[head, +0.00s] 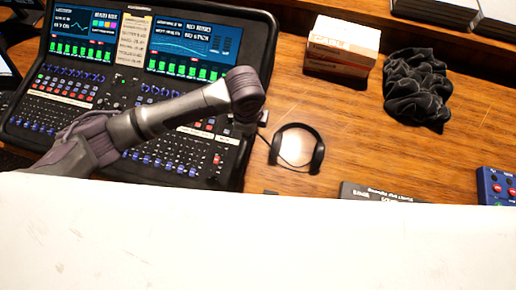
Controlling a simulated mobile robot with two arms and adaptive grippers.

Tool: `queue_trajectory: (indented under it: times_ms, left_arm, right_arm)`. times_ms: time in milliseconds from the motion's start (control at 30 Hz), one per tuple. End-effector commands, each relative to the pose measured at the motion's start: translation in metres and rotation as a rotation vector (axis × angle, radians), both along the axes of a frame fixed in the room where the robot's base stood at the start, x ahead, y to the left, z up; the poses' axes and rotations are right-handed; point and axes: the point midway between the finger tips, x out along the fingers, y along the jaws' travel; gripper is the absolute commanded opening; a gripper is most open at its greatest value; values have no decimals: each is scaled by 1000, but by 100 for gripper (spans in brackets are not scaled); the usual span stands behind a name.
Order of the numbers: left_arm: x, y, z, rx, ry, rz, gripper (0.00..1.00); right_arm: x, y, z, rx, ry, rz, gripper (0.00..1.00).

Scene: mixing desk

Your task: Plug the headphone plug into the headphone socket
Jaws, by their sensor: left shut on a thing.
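The black headphones (297,149) lie on the wooden desk, just right of the mixing desk (62,128). A thin cable (263,137) runs from them up toward my left gripper (247,117). My left arm reaches in from the left over the mixing desk, and its gripper points down at the desk's right edge. The gripper is shut, with its fingers mostly hidden below the wrist. The headphone plug is hidden there, at the end of the cable. I cannot make out the headphone socket. My right gripper is not in view.
A white and red box (341,45) and a crumpled dark cloth (416,88) lie at the back right. A dark labelled device (375,193) and a blue pedal (497,186) stand at the right. The wood between them is clear.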

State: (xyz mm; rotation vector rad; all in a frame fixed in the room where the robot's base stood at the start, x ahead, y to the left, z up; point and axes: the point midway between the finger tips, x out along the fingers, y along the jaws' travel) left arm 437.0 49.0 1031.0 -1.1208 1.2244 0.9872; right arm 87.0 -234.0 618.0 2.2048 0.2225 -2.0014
Motion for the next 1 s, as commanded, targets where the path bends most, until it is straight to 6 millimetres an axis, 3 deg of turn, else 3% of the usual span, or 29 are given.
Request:
queue_trajectory:
  times_ms: [667,800,1000]
  left_arm:
    - [116,56,49,0,-2,4,0]
    - [140,67,55,0,-3,3,0]
    - [141,64,10,-1,2,1,0]
  right_arm:
    - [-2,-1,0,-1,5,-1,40]
    - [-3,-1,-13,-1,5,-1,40]
    - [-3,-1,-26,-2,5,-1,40]
